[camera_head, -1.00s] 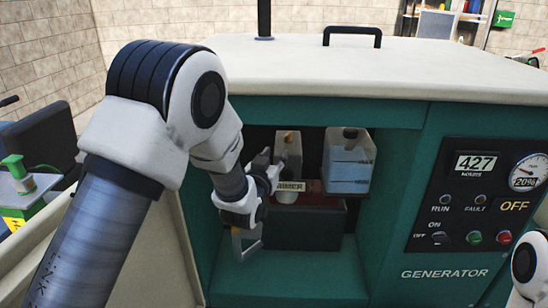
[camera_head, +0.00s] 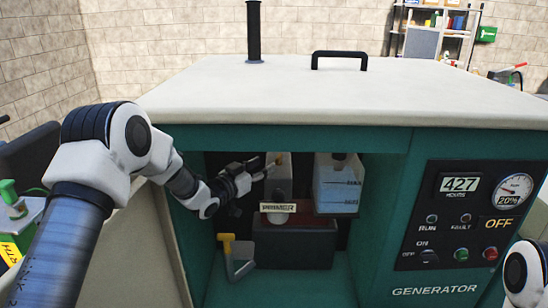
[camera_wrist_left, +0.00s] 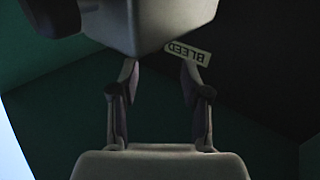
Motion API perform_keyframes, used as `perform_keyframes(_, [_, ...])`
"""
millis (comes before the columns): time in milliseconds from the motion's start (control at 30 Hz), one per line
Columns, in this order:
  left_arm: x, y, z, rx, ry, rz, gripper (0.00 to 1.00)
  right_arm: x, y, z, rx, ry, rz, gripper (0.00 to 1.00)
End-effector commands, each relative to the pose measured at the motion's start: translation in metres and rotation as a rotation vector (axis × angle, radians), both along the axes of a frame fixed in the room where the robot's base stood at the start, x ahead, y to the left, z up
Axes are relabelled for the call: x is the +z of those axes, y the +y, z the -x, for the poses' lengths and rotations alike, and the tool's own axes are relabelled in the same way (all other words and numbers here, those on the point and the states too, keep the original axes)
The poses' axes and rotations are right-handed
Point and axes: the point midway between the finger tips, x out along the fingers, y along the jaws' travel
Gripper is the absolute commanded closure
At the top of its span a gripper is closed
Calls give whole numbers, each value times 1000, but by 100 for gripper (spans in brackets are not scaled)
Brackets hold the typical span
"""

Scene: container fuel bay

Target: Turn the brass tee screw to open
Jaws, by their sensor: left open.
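A small brass-coloured piece (camera_head: 277,158), which seems to be the tee screw, shows at the top of the grey block (camera_head: 279,187) in the generator's recess. Its exact shape is too small to tell. My left gripper (camera_head: 264,170) is open at the left side of that block, with its fingertips close to the brass piece; I cannot tell whether they touch. In the left wrist view the two open fingers (camera_wrist_left: 160,72) have nothing between them. The block's pale underside (camera_wrist_left: 145,22) and a BLEED label (camera_wrist_left: 188,52) lie beyond them. The screw is not visible there.
A PRIMER label (camera_head: 278,208) is below the block. A yellow-and-grey lever (camera_head: 236,257) stands lower left. A translucent container with blue liquid (camera_head: 338,187) is at right. The recess's walls and the top edge limit room. The control panel (camera_head: 463,212) is further right.

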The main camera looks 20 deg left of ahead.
Motion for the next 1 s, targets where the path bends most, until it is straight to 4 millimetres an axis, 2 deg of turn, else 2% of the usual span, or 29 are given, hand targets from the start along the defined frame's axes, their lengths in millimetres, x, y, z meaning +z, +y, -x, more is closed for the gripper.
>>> perform_keyframes(100, [1, -11, -23, -2, -2, -4, 53, 5, 0, 0, -1, 0, 0, 60])
perform_keyframes(300, [1, -21, -49, -1, -2, -1, 53, 9, 0, 0, -1, 0, 0, 60])
perform_keyframes(567, [0, -23, -53, 0, 0, 0, 53, 8, 0, 0, -1, 0, 0, 60])
perform_keyframes(667, [0, -23, -53, 0, -1, 0, 85, 8, 0, 0, -1, 0, 0, 60])
perform_keyframes(700, [0, -23, -53, 0, -1, 0, 99, 8, 0, 0, -1, 0, 0, 60])
perform_keyframes(1000, [0, -23, -52, -1, 0, 0, 100, 8, 0, 0, -1, 0, 0, 60])
